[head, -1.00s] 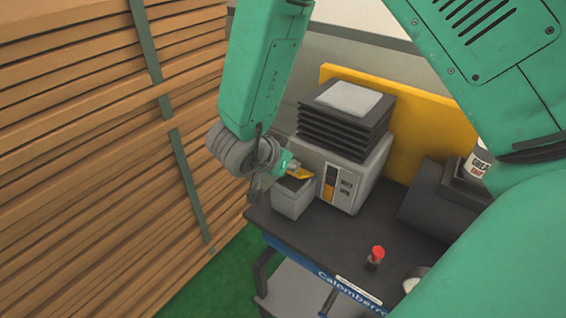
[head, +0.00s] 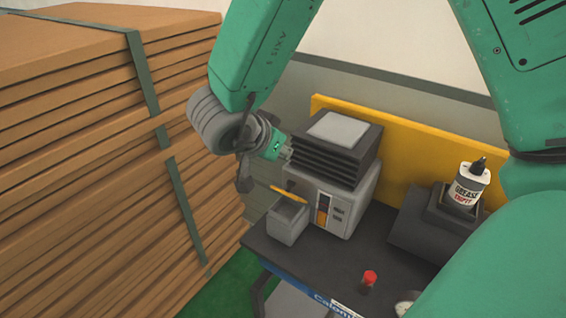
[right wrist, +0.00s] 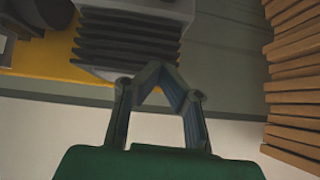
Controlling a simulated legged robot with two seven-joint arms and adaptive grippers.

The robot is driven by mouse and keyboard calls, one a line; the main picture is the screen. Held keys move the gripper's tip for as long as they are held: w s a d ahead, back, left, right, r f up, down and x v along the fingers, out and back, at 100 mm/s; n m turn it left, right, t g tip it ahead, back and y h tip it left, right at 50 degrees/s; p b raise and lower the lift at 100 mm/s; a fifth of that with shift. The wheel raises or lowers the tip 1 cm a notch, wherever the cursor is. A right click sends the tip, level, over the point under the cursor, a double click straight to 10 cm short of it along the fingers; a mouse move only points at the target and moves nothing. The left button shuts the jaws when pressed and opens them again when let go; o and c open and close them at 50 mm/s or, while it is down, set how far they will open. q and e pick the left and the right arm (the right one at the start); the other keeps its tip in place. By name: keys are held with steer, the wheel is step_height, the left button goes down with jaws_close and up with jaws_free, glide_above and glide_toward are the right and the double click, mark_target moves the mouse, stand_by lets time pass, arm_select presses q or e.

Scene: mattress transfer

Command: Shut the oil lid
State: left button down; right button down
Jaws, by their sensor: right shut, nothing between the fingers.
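A small grey box (head: 287,222) stands on the dark cart top at the left front of a larger grey machine. Its yellow lid (head: 289,193) is tilted up above the box, and the dark inside shows below it. My right gripper (head: 289,152) is above and behind the lid, apart from it, beside the black ribbed stack on the machine. In the right wrist view my right gripper (right wrist: 155,70) is shut and empty, its fingertips together in front of the ribbed stack (right wrist: 130,35). My left gripper is not in view.
The grey machine (head: 330,200) carries the ribbed stack. A yellow panel (head: 400,140) stands behind. Stacked brown boards (head: 90,170) rise at the left. The cart top (head: 345,258) is clear in the middle.

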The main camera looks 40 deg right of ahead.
steer(key=d+g+y+b, duration=0.1)
steer(key=d+y+b, duration=0.2)
steer(key=d+b, duration=0.25)
steer(key=f, duration=0.3)
steer(key=w+d+f, duration=0.1)
steer(key=f, duration=0.2)
steer(key=w+f+b, duration=0.1)
steer(key=f, duration=0.2)
steer(key=shift+d+f, duration=0.25)
steer(key=shift+d, duration=0.1)
steer(key=shift+s+a+f, duration=0.1)
steer(key=shift+a+f, duration=0.25)
steer(key=shift+f, duration=0.1)
steer(key=shift+a, duration=0.6)
